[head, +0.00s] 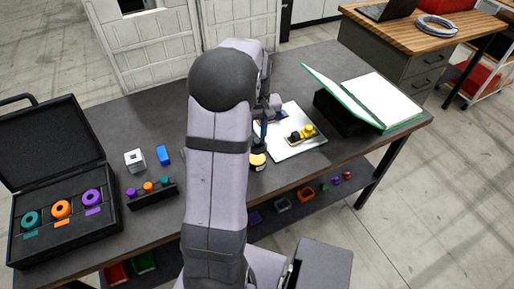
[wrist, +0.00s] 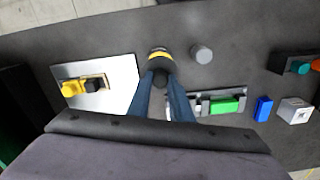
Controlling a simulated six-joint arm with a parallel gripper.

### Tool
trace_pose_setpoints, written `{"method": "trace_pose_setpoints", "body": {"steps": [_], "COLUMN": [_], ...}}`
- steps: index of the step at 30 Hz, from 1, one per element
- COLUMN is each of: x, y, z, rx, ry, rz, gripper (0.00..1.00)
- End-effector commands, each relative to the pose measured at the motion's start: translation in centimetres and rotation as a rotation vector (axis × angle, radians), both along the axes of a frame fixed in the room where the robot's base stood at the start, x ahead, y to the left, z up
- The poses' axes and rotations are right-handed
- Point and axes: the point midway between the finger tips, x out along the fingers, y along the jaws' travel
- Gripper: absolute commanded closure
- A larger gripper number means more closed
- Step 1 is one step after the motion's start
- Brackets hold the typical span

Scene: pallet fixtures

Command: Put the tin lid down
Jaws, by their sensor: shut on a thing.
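My gripper (wrist: 161,78) has its two blue fingers close together on the dark part of a round black-and-yellow piece (wrist: 159,54), which appears to be the tin lid. In the head view this piece (head: 257,160) shows at the lower end of my gripper (head: 262,134), beside my arm. I cannot tell whether it touches the table or hangs just above it. A plain grey cylinder (wrist: 202,54) stands just right of it in the wrist view; my arm hides it in the head view. I cannot tell whether the cylinder is the tin.
A tray with a green block (wrist: 222,106), a blue block (head: 163,155) and a whitish cube (head: 134,160) are on the other side. An open black case (head: 90,232) and a green binder (head: 345,95) flank the table.

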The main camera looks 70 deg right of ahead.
Motion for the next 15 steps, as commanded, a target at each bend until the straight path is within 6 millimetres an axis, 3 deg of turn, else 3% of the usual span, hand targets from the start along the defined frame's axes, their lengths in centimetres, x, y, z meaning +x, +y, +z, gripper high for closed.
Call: {"method": "trace_pose_setpoints", "body": {"steps": [6,15], "x": [0.0,0.0], "y": [-0.1,0.0], "z": [3.0,4.2], "rx": [-0.003,0.0], "ry": [-0.001,0.0], "rz": [0.0,0.0], "gripper": [1.0,1.0]}}
